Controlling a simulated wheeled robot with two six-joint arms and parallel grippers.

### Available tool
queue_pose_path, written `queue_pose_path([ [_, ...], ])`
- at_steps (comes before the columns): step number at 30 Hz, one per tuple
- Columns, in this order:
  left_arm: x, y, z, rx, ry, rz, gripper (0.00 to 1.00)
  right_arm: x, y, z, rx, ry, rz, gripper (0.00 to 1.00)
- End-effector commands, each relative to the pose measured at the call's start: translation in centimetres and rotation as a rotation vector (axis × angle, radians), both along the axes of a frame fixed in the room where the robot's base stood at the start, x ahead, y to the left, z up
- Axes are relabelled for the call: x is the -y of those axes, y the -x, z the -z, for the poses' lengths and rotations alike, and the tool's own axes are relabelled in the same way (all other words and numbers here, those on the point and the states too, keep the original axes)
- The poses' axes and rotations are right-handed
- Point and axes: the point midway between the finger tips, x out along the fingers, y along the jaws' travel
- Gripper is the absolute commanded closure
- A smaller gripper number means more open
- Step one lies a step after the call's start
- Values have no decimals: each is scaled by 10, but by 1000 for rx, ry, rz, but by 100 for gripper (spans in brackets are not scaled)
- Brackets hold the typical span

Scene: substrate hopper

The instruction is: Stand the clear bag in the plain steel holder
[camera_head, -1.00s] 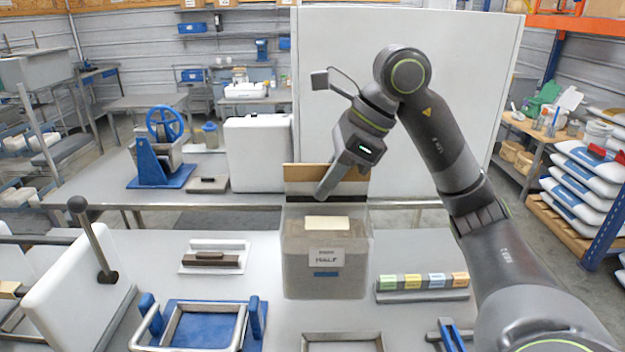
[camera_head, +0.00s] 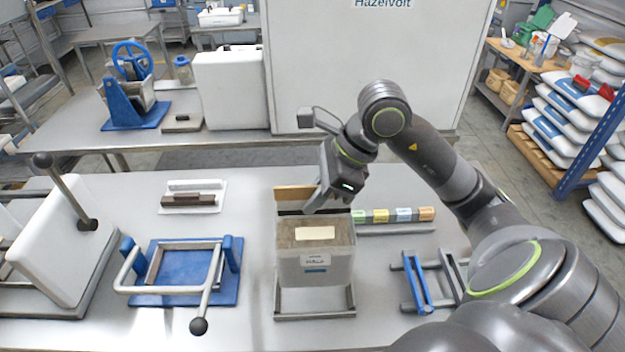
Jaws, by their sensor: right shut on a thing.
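The clear bag (camera_head: 314,245) is upright, filled with grey-brown material, with a pale patch and a small label on its front. A tan strip (camera_head: 292,193) shows at its top edge. My right gripper (camera_head: 314,203) is shut on the bag's top from behind and above. The plain steel holder (camera_head: 315,316), a low rectangular frame, shows below and in front of the bag. The bag hides the holder's back part. I cannot tell whether the bag's bottom is inside the frame or just above it. My left gripper is out of view.
A blue holder (camera_head: 228,285) with a steel bail handle stands left of the steel holder. A white board with a knobbed lever (camera_head: 65,250) is at far left. Coloured blocks (camera_head: 404,215) sit behind right. A blue and grey clamp (camera_head: 416,285) lies right.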

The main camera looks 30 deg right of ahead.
Motion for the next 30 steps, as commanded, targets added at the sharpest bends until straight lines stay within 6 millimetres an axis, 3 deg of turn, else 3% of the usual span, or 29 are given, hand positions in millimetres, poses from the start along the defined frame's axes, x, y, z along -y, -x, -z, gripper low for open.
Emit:
queue_pose_path([
  [11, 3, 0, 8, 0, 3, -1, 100, -1, -1, 15, 3, -3, 0, 100],
  [30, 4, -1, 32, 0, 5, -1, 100, -1, -1, 63, 3, -3, 0, 100],
])
